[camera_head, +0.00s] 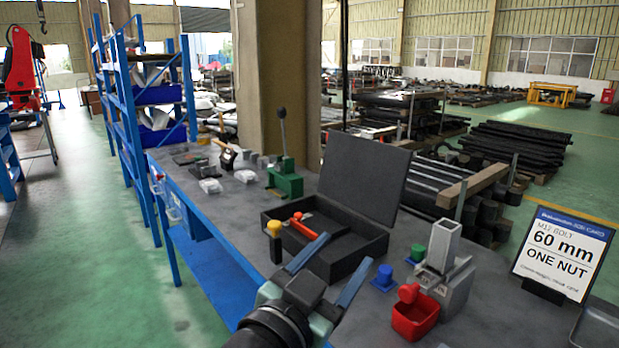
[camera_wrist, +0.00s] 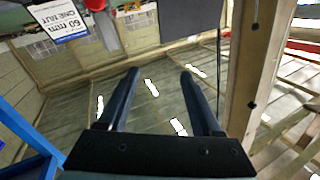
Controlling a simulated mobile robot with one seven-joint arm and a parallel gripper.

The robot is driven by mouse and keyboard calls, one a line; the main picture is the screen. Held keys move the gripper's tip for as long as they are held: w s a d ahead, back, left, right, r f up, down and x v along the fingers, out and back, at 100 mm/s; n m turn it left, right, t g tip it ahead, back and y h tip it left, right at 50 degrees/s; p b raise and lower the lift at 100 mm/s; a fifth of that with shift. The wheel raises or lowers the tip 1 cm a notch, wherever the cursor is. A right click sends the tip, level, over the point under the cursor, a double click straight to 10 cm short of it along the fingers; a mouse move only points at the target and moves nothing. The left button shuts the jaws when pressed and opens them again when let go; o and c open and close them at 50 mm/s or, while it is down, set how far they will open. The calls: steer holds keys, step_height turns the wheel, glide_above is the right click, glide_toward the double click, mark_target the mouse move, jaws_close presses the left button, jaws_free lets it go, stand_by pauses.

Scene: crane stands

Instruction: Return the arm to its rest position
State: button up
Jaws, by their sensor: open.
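My gripper (camera_head: 340,270) shows at the bottom middle of the head view, raised over the front edge of the workbench. Its two blue fingers are spread apart with nothing between them. In the wrist view the fingers (camera_wrist: 160,85) are also apart and empty, pointing toward the hall's roof and walls. The wrist and the near part of my arm are at the bottom of the head view. The rest of the arm is out of view.
The grey workbench (camera_head: 225,215) holds an open black case (camera_head: 335,258), a red bin (camera_head: 413,314), a grey block fixture (camera_head: 447,275), a green lever press (camera_head: 285,182) and a sign (camera_head: 563,252). A blue shelf (camera_head: 120,130) stands at left. Green floor at left is clear.

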steer(key=s+a+r+n+t+y+p, duration=0.15)
steer(key=s+r+n+t+y, duration=0.55)
steer(key=r, duration=0.8)
steer(key=s+a+r+n+t+y, duration=0.25)
steer(key=s+r+t, duration=0.4)
steer(key=r, duration=0.75)
step_height(320, 180, up, 16)
steer(key=s+g+p, duration=0.1)
steer(key=g+p, duration=0.1)
steer(key=p, duration=1.4)
steer(key=shift+f, duration=0.2)
steer(key=shift+h, duration=0.25)
